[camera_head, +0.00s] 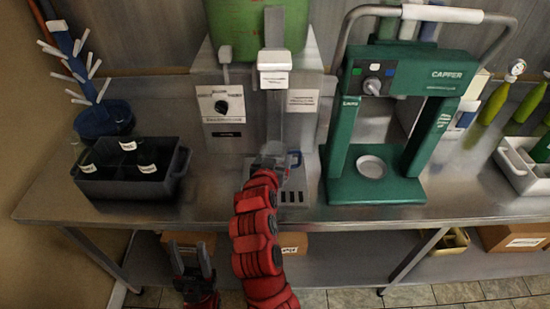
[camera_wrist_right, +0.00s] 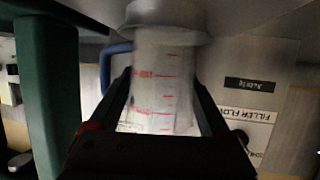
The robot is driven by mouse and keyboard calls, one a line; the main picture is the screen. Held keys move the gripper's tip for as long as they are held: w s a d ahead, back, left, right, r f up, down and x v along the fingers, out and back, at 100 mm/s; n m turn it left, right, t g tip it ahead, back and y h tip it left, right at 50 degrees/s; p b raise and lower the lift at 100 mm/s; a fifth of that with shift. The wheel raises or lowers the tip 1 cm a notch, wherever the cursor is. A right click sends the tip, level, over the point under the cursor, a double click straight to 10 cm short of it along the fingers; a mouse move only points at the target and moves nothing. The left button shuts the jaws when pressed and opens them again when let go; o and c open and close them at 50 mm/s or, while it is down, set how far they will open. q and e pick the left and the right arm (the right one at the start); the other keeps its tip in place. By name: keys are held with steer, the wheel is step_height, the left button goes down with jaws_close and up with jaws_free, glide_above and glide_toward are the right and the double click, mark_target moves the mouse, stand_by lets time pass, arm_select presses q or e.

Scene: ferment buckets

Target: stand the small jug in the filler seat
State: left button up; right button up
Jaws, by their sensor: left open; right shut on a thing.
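The small jug (camera_wrist_right: 160,85) is clear with red graduation marks and a blue handle. In the right wrist view it stands between the fingers of my right gripper (camera_wrist_right: 160,110), which is shut on it. In the head view my right gripper (camera_head: 277,163) is at the filler (camera_head: 225,105), under its spout column and above the slotted tray (camera_head: 293,197). There the jug is mostly hidden; its blue handle (camera_head: 297,158) shows beside the fingers. I cannot tell whether the jug touches the seat. My left gripper (camera_head: 191,262) is open and empty, low in front of the table.
The green capper (camera_head: 340,150) stands close to the right of the filler. A dark crate of bottles (camera_head: 185,165) and a blue drying rack (camera_head: 85,70) are at the left. A white crate (camera_head: 515,175) is at the far right. The table front (camera_head: 430,212) is clear before the capper.

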steer(key=shift+f, duration=0.2)
stand_by(0.5)
steer(key=shift+f+b, duration=0.2)
steer(key=shift+b, duration=0.4)
steer(key=shift+s, duration=0.1)
steer(key=o, duration=0.9)
steer(key=shift+o, duration=1.3)
